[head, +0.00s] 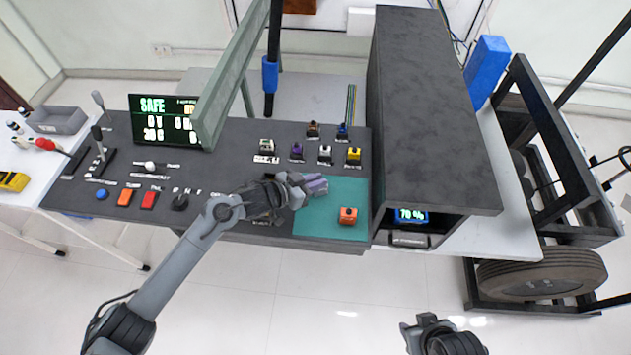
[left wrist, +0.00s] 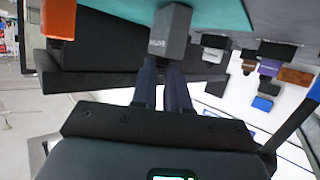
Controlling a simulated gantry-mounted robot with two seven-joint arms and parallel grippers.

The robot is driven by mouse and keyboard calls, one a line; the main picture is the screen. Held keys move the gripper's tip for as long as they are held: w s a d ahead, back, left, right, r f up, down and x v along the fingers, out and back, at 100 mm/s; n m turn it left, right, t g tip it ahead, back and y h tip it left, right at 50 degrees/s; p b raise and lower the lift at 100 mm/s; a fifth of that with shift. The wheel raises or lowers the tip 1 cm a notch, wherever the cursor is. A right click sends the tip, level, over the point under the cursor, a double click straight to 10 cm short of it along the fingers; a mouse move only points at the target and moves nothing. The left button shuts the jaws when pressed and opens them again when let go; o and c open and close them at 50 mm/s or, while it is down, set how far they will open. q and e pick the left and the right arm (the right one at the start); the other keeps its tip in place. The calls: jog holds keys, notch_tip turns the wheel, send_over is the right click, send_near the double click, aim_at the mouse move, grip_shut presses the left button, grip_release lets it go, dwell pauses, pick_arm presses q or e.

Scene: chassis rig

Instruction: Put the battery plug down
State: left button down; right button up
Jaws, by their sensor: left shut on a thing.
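My left gripper (head: 300,187) is shut on a small grey block, the battery plug (head: 317,186). In the head view it is over the upper left part of the teal mat (head: 335,192). In the left wrist view the plug (left wrist: 170,34) sits between the tips of my left gripper (left wrist: 163,66), with the teal mat (left wrist: 215,10) behind it. I cannot tell whether the plug touches the mat. My right gripper (head: 428,322) is at the bottom of the head view, away from the bench, and its jaws are unclear.
An orange block (head: 348,216) lies on the mat's lower right. Several small colored plugs (head: 297,152) stand in a row behind the mat. A tall dark housing (head: 425,110) borders the mat on the right. A panel with buttons and a SAFE screen (head: 165,121) is on the left.

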pick_arm(q)
jog(key=shift+f, duration=0.1)
jog(key=c, duration=1.1)
grip_release()
